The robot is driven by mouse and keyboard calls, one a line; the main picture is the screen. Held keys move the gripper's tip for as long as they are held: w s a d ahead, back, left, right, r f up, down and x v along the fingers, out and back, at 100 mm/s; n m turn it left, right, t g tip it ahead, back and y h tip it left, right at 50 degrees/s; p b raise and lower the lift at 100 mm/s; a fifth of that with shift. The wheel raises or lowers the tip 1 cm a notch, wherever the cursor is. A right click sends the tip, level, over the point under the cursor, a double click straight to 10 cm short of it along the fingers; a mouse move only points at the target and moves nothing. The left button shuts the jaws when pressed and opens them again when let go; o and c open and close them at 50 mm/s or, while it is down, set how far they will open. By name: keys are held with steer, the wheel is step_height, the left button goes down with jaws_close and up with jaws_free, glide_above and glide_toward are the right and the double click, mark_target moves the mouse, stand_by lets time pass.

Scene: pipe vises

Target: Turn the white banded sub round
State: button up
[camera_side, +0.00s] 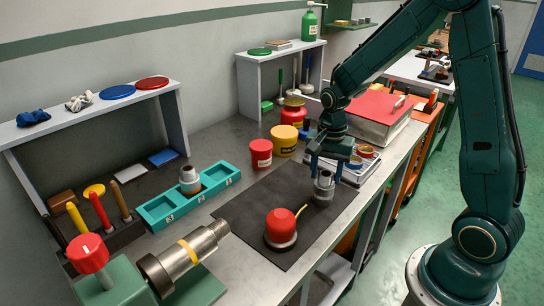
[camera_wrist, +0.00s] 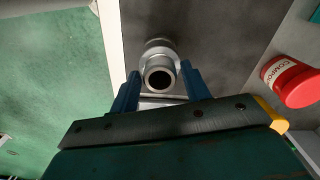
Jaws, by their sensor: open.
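A grey metal sub (camera_side: 323,188) stands upright on the dark mat (camera_side: 256,212). In the wrist view the sub (camera_wrist: 158,62) shows its round open bore; I cannot make out a white band on it. My gripper (camera_side: 327,166) is directly above this sub, pointing down. In the wrist view its blue fingers (camera_wrist: 159,84) are open, one to each side of the sub's near end; I cannot tell whether they touch it. Another grey sub (camera_side: 190,180) with a paler band stands upright in the teal tray (camera_side: 158,212).
A red-topped pot (camera_side: 281,226) sits on the mat. A vise (camera_side: 108,285) at front left has a yellow-banded pipe (camera_side: 187,250) at it. A red tub (camera_side: 261,154) and yellow tub (camera_side: 284,140) stand behind the mat. A scale-like tray (camera_side: 350,172) lies close right of my gripper.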

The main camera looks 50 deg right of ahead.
steer(key=shift+m, duration=1.4)
steer(key=c, duration=0.9)
